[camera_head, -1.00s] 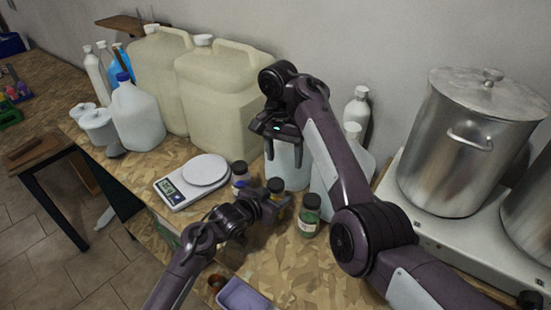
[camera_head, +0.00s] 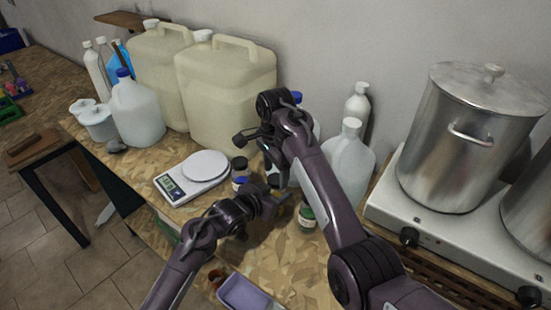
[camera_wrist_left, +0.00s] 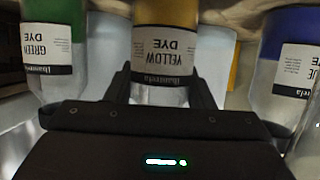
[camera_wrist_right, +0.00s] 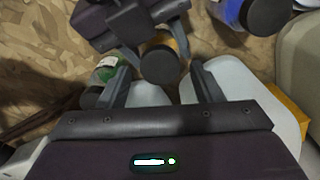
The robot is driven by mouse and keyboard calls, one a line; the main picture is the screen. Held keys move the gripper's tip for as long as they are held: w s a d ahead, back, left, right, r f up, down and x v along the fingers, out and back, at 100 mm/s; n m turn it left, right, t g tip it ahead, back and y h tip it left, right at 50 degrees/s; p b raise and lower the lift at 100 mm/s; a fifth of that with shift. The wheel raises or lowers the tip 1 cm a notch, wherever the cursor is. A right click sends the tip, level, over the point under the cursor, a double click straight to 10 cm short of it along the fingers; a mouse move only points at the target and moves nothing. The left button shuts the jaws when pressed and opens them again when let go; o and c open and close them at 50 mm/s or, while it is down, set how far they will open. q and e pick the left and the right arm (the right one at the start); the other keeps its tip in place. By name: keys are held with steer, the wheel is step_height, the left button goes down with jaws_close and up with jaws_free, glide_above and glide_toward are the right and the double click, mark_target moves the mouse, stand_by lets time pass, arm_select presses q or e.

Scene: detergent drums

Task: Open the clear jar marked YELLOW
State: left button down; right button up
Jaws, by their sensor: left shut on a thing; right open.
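The clear jar marked YELLOW DYE (camera_wrist_left: 165,60) holds yellow contents and shows large in the left wrist view. My left gripper (camera_head: 280,196) is shut around its body. Its black lid (camera_wrist_right: 160,66) is on, seen from above in the right wrist view. My right gripper (camera_wrist_right: 160,74) is open, its two fingers on either side of the lid and apart from it. In the head view the right arm and gripper (camera_head: 262,150) hang over the jar and hide much of it.
The GREEN dye jar (camera_head: 307,218) stands just right of the grippers, the blue one (camera_head: 240,184) just left. A scale (camera_head: 190,178), large cream jugs (camera_head: 225,100) and a white jug (camera_head: 348,165) stand around. A purple tray (camera_head: 243,292) sits at the front.

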steer(key=shift+f, duration=0.8)
steer(key=c, duration=1)
steer(key=n, duration=1.3)
steer(key=shift+r+n, duration=0.1)
steer(key=shift+n, duration=0.3)
steer(key=o, duration=1.1)
steer(key=shift+c, duration=0.2)
